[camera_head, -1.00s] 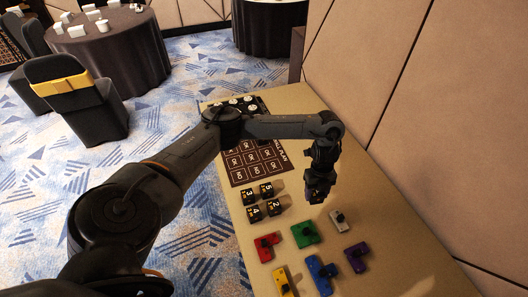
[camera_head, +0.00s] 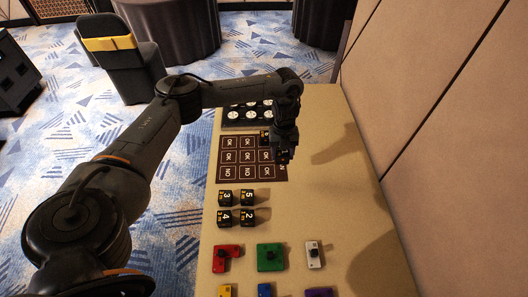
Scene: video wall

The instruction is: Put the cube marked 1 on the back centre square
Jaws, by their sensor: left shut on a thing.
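My left gripper (camera_head: 284,157) is shut on a small dark cube, mostly hidden by the fingers; its number is not readable. The gripper is at the right edge of the dark mat (camera_head: 221,180), which has a grid of squares. The back centre square (camera_head: 248,142) shows clear, left of the gripper. A small dark block shape (camera_head: 265,138) shows near the back right square, close to the gripper; I cannot tell what it is. My right gripper is not in view.
Cubes marked 3 (camera_head: 225,198), 5 (camera_head: 248,198), 4 (camera_head: 225,219) and 2 (camera_head: 248,218) stand in front of the mat. Red (camera_head: 222,258), green (camera_head: 270,257) and white (camera_head: 314,254) pieces lie nearer. A dark tray (camera_head: 232,122) with white discs is behind the mat. The table's right side is clear.

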